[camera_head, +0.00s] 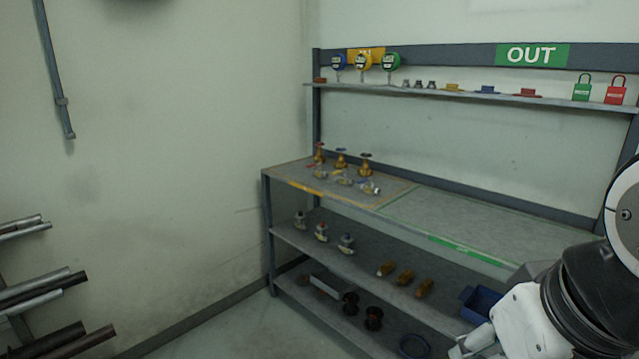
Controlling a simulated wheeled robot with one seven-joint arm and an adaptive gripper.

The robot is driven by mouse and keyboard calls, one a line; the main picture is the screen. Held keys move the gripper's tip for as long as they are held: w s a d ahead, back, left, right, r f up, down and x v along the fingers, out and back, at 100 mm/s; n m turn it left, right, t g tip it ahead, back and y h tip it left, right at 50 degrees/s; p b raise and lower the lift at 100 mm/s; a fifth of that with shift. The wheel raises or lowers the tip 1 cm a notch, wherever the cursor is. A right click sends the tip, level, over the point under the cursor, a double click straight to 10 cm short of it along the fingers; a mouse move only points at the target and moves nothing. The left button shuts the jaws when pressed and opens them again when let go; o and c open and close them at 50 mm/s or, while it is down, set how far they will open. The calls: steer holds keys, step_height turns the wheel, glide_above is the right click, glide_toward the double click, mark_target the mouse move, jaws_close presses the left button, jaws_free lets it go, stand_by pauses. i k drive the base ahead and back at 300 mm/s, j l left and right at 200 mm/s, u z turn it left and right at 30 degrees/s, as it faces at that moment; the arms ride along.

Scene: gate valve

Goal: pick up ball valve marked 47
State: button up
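Several small valves stand in two rows on the bench top. The front row holds silver valves with small handles: the left one (320,172), the middle one (344,180) and the right one (369,188). They look like ball valves. Behind them stand brass valves with round handwheels (341,158). No number can be read on any valve, so I cannot tell which is marked 47. My arm shows at the lower right, well apart from the valves. I cannot make out my gripper's fingers in this view.
The bench's right half (450,222) is bare, with a green front strip. Shelves below hold more valves (346,243), brass fittings (405,277) and a blue bin (482,303). Gauges (362,62) and padlocks (582,88) occupy the upper shelf (420,93). Pipes (45,290) jut in at left.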

mark_target(345, 180)
steer(key=i+j+u, duration=0.35)
steer(key=i, duration=0.45)
steer(key=i+u, duration=0.4)
steer(key=i, duration=0.4)
steer(key=i+z, duration=0.2)
steer(key=i, duration=0.25)
steer(key=i+j+z, duration=0.2)
steer(key=i, duration=0.2)
steer(key=i+j+z, duration=0.2)
steer(key=i, duration=0.2)
steer(key=i+j+z, duration=0.2)
steer(key=i+z, duration=0.25)
steer(key=i+j+z, duration=0.2)
steer(key=z, duration=0.2)
steer(key=i+j+z, duration=0.2)
steer(key=j+z, duration=0.25)
steer(key=i+j+z, duration=0.15)
steer(key=j+z, duration=0.3)
